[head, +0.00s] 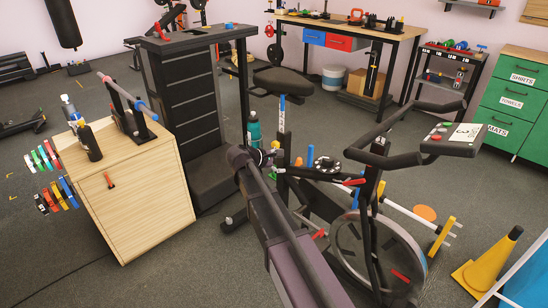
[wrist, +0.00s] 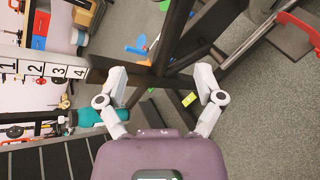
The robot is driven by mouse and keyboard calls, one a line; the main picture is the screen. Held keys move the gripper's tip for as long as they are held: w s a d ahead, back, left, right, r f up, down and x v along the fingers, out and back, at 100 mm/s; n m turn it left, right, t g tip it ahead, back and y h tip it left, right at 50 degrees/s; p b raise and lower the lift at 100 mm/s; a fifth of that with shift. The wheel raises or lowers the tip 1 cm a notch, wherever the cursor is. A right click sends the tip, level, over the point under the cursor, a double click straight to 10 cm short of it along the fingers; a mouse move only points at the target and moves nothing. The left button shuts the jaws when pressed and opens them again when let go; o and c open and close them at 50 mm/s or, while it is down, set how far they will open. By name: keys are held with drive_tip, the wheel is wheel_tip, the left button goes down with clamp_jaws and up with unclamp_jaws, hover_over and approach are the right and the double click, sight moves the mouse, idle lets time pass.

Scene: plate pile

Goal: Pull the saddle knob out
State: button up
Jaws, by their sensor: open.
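The exercise bike's black saddle (head: 283,81) sits on a pale post (head: 282,114) with a blue mark in the head view. In the wrist view the post's numbered scale (wrist: 43,69), 1 to 4, runs in from the left and meets the dark bike frame (wrist: 175,45). My gripper (head: 270,154) is beside the bike frame, below the saddle. In the wrist view its two grey fingers (wrist: 162,82) are spread apart, with dark frame bars beyond the gap. I cannot make out the saddle knob for certain; it may be hidden by the frame or my gripper.
A teal bottle (head: 254,130) stands behind the bike, left of the post. A wooden cabinet (head: 140,190) is at left and a dark tower (head: 187,90) behind it. The bike's handlebar console (head: 454,139) is at right. A yellow cone (head: 487,262) stands on the floor.

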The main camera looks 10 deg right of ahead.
sight(274, 146)
drive_tip(key=w+a+f+n+t+h+b, duration=0.3)
drive_tip(key=w+a+f+n+t+b, duration=0.2)
drive_tip(key=w+a+b, duration=0.5)
drive_tip(key=shift+w+a+f+n+b, duration=0.15)
drive_tip(key=shift+w+f+n+b, duration=0.3)
drive_tip(key=shift+n+b, duration=1.1)
drive_tip(key=x, duration=1.3)
drive_tip(key=shift+w+d+r, duration=0.1)
drive_tip(key=shift+d+r, duration=0.1)
drive_tip(key=shift+d, duration=0.2)
